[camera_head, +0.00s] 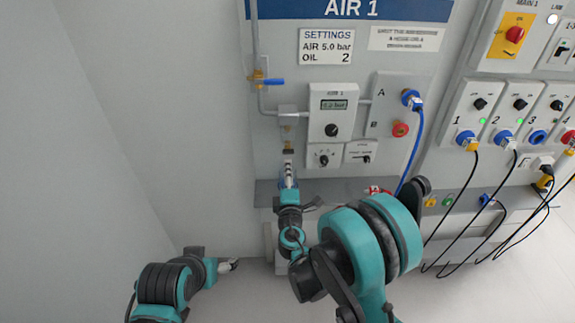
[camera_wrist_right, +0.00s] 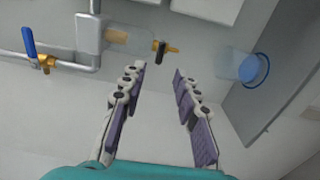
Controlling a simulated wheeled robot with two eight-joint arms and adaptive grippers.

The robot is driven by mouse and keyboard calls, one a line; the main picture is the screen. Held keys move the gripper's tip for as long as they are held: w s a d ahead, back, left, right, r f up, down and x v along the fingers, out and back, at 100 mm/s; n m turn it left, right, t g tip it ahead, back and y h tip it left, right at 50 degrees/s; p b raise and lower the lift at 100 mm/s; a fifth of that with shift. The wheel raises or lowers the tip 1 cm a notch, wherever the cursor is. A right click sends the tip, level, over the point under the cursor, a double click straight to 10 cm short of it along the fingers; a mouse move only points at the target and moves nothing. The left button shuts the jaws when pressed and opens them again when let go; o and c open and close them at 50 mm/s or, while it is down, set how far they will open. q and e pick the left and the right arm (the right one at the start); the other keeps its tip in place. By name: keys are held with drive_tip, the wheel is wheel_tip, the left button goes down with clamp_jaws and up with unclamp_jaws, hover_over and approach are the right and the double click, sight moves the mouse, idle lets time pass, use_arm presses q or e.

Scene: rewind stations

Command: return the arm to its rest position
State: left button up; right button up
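My right gripper (camera_head: 289,172) is raised in front of the AIR 1 panel (camera_head: 275,80), below the filter unit (camera_head: 288,113). In the right wrist view the right gripper (camera_wrist_right: 160,82) is open, with two purple-padded fingers apart and nothing between them. The clear filter bowl (camera_wrist_right: 128,40) and its brass drain with a black tap (camera_wrist_right: 160,50) lie just beyond the fingertips. My left gripper (camera_head: 229,265) is low at the left, away from the panel; it is too small to tell whether it is open.
A blue-handled valve (camera_head: 272,81) is on the pipe left of the filter. A clear cup with a blue rim (camera_wrist_right: 246,67) is right of the fingers in the wrist view. A grey ledge (camera_head: 345,185) runs below the panel. Cables (camera_head: 462,210) hang at the right. The left side is clear.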

drive_tip(key=shift+s, duration=0.15)
idle(0.3)
drive_tip(key=s+d+r+m+g+h, duration=0.25)
drive_tip(key=s+d+m, duration=0.3)
drive_tip(key=d, duration=0.35)
drive_tip(key=s+d+r+m+g+h, duration=0.2)
drive_tip(key=s+d+m+g, duration=0.15)
drive_tip(key=d+m, duration=0.4)
drive_tip(key=s+f+m+g+y, duration=0.2)
drive_tip(key=s, duration=0.8)
drive_tip(key=s+d+f+m+g+y, duration=0.1)
drive_tip(key=s+f+m+g+y, duration=0.1)
drive_tip(key=s, duration=0.8)
drive_tip(key=shift+s+d+f+m+g, duration=0.15)
drive_tip(key=shift+s+m+g, duration=0.3)
drive_tip(key=shift+m, duration=0.35)
